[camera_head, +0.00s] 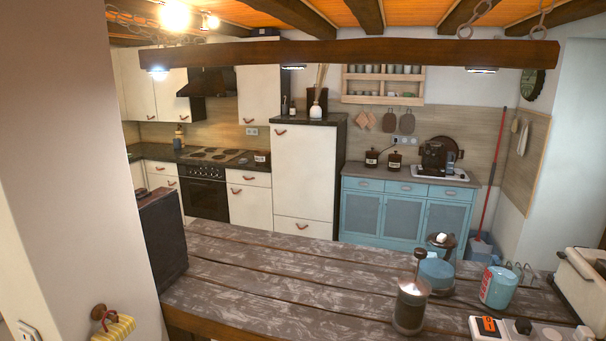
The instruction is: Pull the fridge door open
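The fridge appears to be the tall white cabinet (308,180) across the kitchen, with a dark top and side. Its large upper door looks shut. A small reddish-brown leather pull (280,133) sits near the door's upper left edge. A lower drawer-like panel (303,228) has a similar pull. Neither of my grippers is in view.
A long worn wooden counter (260,275) stands between me and the fridge. It carries a French press (410,305), a blue tin (497,287) and other items. A white wall (70,150) fills the left. A blue cabinet (405,218) stands right of the fridge.

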